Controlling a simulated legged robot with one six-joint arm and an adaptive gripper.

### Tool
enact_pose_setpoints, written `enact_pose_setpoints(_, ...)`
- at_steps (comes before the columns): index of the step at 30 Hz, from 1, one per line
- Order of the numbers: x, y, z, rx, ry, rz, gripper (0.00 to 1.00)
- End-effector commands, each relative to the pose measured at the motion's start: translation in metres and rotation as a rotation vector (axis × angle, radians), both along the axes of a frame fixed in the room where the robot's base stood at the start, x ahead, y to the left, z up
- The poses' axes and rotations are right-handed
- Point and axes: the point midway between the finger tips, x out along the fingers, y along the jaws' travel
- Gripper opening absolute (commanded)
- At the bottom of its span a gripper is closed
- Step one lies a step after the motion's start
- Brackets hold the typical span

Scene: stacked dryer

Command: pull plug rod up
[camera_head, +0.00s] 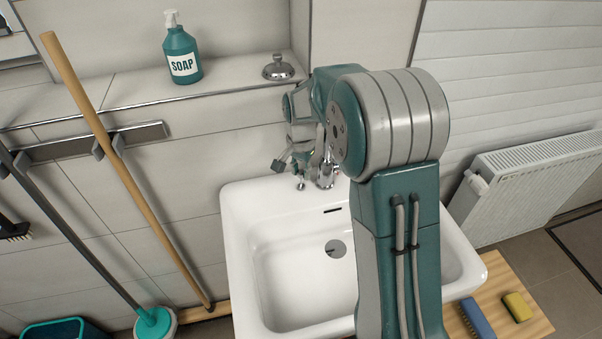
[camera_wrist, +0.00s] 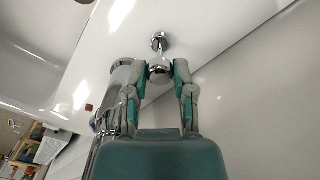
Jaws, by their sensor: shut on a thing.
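The plug rod (camera_wrist: 160,73) is a small chrome rod with a round knob, near the top middle of the wrist view. Its thin stem runs to a round collar (camera_wrist: 159,39) on the white sink surface. My gripper (camera_wrist: 161,69) has one teal-and-grey finger on each side of the knob and is shut on it. In the head view my gripper (camera_head: 291,163) is at the back rim of the white sink (camera_head: 238,230), left of the chrome faucet (camera_head: 327,174). My arm hides part of the faucet and the sink's right side.
The chrome faucet body is close to my left finger in the wrist view (camera_wrist: 118,82). A ledge behind holds a soap bottle (camera_head: 182,52) and a metal bell-shaped item (camera_head: 279,68). A wooden pole (camera_head: 130,170) leans at left; a radiator (camera_head: 535,182) is at right.

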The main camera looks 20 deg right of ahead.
Motion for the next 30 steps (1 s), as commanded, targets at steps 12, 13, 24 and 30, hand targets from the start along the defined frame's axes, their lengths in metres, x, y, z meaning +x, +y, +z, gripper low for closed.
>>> enact_pose_setpoints(12,0.002,0.001,0.018,0.001,-0.009,0.0,0.55)
enact_pose_setpoints(13,0.002,0.001,0.018,0.001,-0.009,0.0,0.68)
enact_pose_setpoints(24,0.001,0.0,0.018,0.001,-0.006,0.0,0.68)
enact_pose_setpoints(30,0.002,0.001,0.04,0.0,-0.01,0.0,0.68)
